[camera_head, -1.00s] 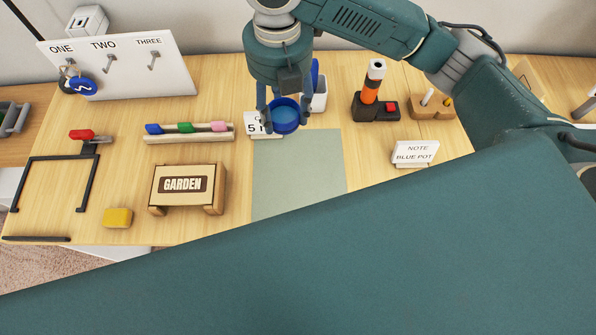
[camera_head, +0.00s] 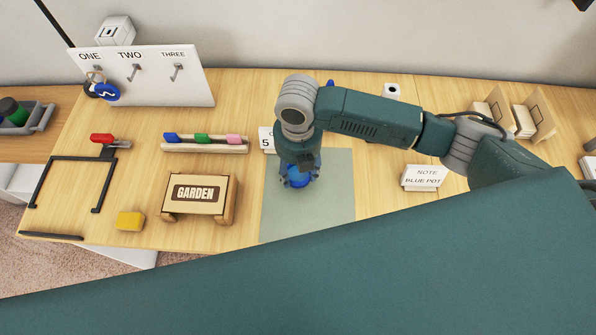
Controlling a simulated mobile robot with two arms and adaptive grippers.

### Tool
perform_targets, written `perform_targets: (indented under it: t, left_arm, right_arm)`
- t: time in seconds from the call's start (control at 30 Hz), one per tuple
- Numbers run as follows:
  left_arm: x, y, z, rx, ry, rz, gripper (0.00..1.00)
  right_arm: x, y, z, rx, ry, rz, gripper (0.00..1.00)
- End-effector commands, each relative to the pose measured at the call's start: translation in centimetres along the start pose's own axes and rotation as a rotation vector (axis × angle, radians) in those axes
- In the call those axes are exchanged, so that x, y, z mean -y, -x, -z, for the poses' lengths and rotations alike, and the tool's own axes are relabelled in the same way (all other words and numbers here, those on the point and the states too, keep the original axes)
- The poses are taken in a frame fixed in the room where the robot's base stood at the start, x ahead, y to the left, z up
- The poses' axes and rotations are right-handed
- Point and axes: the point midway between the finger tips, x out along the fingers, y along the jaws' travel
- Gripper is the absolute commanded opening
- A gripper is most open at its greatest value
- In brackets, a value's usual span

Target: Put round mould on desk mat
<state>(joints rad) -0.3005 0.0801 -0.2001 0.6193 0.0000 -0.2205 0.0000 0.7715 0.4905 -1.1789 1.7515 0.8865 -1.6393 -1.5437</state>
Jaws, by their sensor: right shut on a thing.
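The round mould (camera_head: 299,178) is a small blue round dish. My right gripper (camera_head: 298,184) is shut on it and points down over the upper part of the desk mat. The desk mat (camera_head: 308,215) is a flat grey-green rectangle on the wooden desk. The gripper and wrist hide part of the mould and the mat's upper area. I cannot tell whether the mould touches the mat. My left gripper is not in view.
A GARDEN box (camera_head: 199,194) stands left of the mat, with a yellow block (camera_head: 130,221) beside it. A NOTE BLUE POT sign (camera_head: 424,178) stands to the right. A pen rack (camera_head: 204,144) lies behind the box. The mat's lower part is clear.

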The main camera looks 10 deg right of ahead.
Motion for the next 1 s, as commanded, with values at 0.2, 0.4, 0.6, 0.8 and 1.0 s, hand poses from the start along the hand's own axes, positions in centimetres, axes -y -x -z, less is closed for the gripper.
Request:
perform_targets:
  t: [0.2,0.4,0.6,0.8,1.0]
  left_arm:
    - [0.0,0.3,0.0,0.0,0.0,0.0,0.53]
    - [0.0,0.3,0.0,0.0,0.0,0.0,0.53]
    - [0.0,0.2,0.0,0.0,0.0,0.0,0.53]
    - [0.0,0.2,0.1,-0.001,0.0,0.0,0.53]
    - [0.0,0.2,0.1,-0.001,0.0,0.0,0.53]
  right_arm:
    - [0.0,-2.0,0.0,0.001,0.0,-0.001,0.19]
    - [0.0,-2.0,0.0,0.001,0.0,-0.001,0.19]
    - [0.0,-2.2,0.0,0.001,0.0,0.0,0.63]
    - [0.0,-2.2,0.0,0.001,0.0,0.0,0.68]
    - [0.0,-1.8,0.0,0.001,0.001,-0.002,0.68]
